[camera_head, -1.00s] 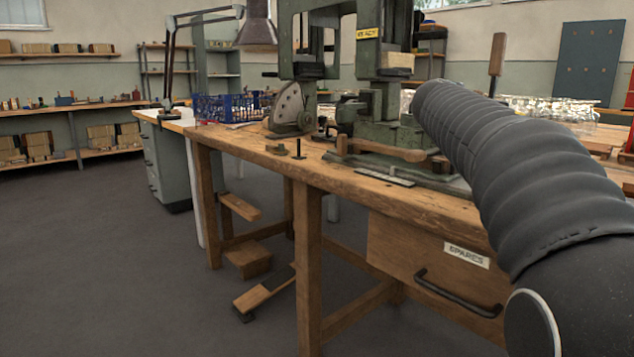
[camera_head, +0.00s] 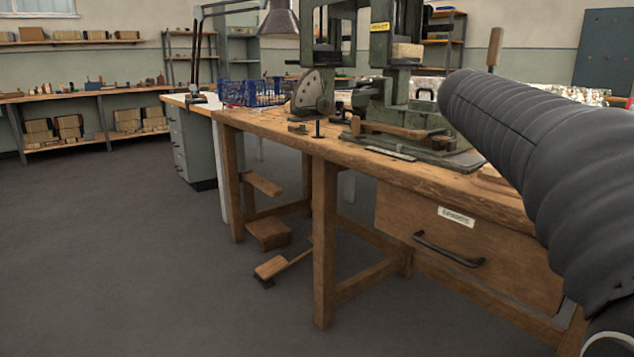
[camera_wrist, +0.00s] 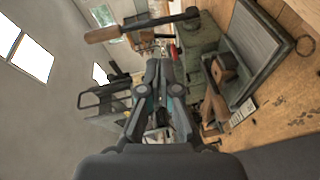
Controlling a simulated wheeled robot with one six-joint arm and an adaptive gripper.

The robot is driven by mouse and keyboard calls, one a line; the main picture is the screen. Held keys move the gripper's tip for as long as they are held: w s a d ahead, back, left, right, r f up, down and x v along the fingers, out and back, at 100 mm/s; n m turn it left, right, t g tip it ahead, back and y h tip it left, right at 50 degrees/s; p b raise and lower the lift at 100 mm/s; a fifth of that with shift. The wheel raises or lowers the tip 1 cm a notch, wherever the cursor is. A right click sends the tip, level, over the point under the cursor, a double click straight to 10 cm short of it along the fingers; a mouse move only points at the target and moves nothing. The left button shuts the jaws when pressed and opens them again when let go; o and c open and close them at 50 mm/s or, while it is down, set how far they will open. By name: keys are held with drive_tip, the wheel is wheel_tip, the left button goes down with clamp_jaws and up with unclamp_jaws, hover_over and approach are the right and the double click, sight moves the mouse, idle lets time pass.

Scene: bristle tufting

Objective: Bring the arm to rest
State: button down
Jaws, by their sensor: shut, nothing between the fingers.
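My arm (camera_head: 545,165), in a dark ribbed sleeve, reaches in from the right side of the head view, in front of the wooden workbench (camera_head: 270,125). My gripper is outside the head view. In the wrist view my gripper (camera_wrist: 158,68) is shut with nothing between its fingers. Beyond it is the green machine (camera_wrist: 200,40), seen turned on its side. The same green machine (camera_head: 410,105) stands on the workbench in the head view. The gripper appears clear of the machine and bench.
A blue crate (camera_head: 255,92) stands on a grey cabinet bench (camera_head: 190,140) at the left. The workbench has a drawer (camera_head: 465,240) and a low wooden foot pedal (camera_head: 275,265). Shelves (camera_head: 85,95) line the far wall. The floor at left is clear.

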drive_tip(key=s+a+f+m+g+y+p, duration=0.2)
drive_tip(key=s+a+f, duration=0.3)
drive_tip(key=s+f, duration=0.3)
drive_tip(key=s+a+f+m+g+y+p, duration=0.3)
drive_tip(key=s+a+f, duration=0.3)
drive_tip(key=s, duration=0.9)
drive_tip(key=s+a+f+m+g+y+p, duration=0.3)
drive_tip(key=s+a+f, duration=0.3)
drive_tip(key=s+f, duration=0.6)
drive_tip(key=shift+s+a+f+m+y+p, duration=0.25)
drive_tip(key=shift+m+y+p, duration=0.25)
drive_tip(key=shift+m+y, duration=0.15)
